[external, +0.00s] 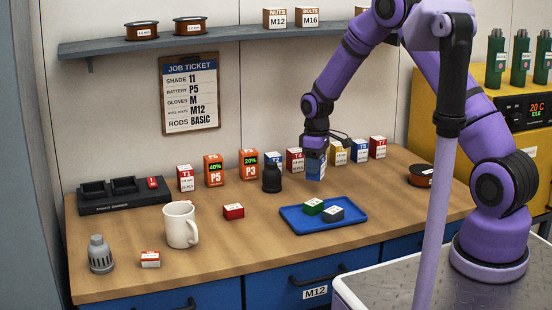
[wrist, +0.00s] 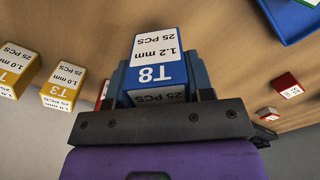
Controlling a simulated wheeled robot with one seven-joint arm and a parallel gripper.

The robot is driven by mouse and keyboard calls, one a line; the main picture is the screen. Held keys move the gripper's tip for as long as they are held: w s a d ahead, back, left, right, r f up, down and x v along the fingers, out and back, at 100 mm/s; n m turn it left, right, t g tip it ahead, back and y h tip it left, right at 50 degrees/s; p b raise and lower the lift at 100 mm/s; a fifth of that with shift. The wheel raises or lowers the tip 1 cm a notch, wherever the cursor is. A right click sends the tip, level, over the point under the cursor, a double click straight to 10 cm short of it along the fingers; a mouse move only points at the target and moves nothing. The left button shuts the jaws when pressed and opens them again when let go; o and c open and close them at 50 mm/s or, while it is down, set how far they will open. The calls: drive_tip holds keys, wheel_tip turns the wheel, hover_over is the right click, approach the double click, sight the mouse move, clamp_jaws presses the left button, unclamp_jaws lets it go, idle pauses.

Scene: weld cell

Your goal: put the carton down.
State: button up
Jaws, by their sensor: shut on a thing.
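My gripper (external: 315,153) is shut on a blue-and-white carton (external: 316,170). In the wrist view the carton (wrist: 158,48) is marked T8, 1.2 mm, 25 PCS, and sits between the fingers of my gripper (wrist: 160,82). In the external view it is near the back of the wooden bench (external: 255,250), in front of the row of cartons and behind the blue tray. I cannot tell whether its underside touches the bench.
The blue tray (external: 294,226) holds a green and a grey-blue box. A black bottle (external: 272,178) stands left of the held carton. A red carton (external: 294,160) and a yellow carton (wrist: 62,86) are close by. A white mug (external: 180,224) stands farther left.

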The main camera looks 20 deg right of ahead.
drive_tip(key=w, duration=0.6)
drive_tip(key=shift+a+f, duration=0.25)
drive_tip(key=shift+f, duration=0.05)
drive_tip(key=shift+s+f, duration=0.1)
drive_tip(key=shift+f, duration=1.6)
drive_tip(key=shift+f, duration=0.1)
drive_tip(key=o, duration=1)
drive_tip(key=shift+o, duration=0.2)
